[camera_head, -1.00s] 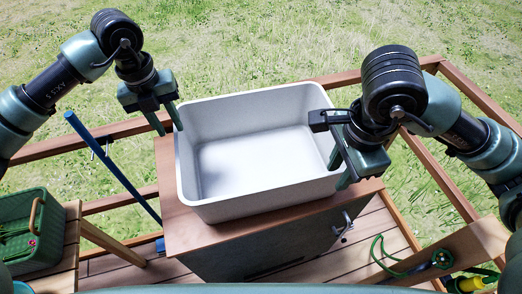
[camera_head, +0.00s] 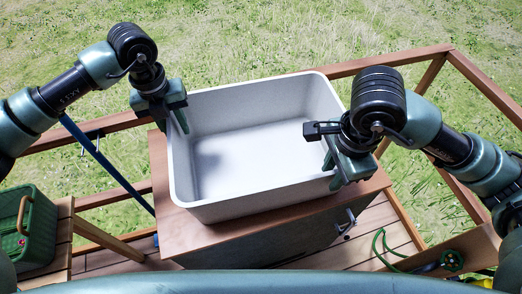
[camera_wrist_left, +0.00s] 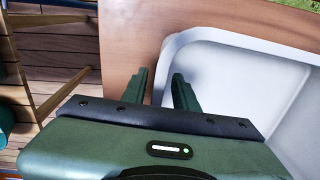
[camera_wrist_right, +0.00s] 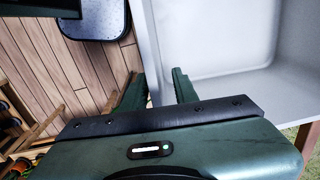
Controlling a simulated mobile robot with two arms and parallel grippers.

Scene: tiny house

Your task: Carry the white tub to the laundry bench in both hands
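The white tub (camera_head: 255,205) stands upright on a brown wooden top, and it is empty. My left gripper (camera_head: 170,122) is at its left rim, with one finger inside the tub and one outside. In the left wrist view the fingers (camera_wrist_left: 162,92) are apart with the tub's edge (camera_wrist_left: 170,48) between them. My right gripper (camera_head: 337,172) is at the right rim, also with one finger on each side. In the right wrist view its fingers (camera_wrist_right: 157,90) are apart around the tub wall (camera_wrist_right: 155,50). I cannot tell whether any finger touches the wall.
The tub's stand is a cabinet with a wooden top (camera_head: 180,230). A green basket (camera_head: 38,235) sits on a wooden bench at the left. A blue pole (camera_head: 105,165) leans nearby. A green hose (camera_head: 385,250) lies at the lower right. A wooden railing (camera_head: 400,62) runs behind.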

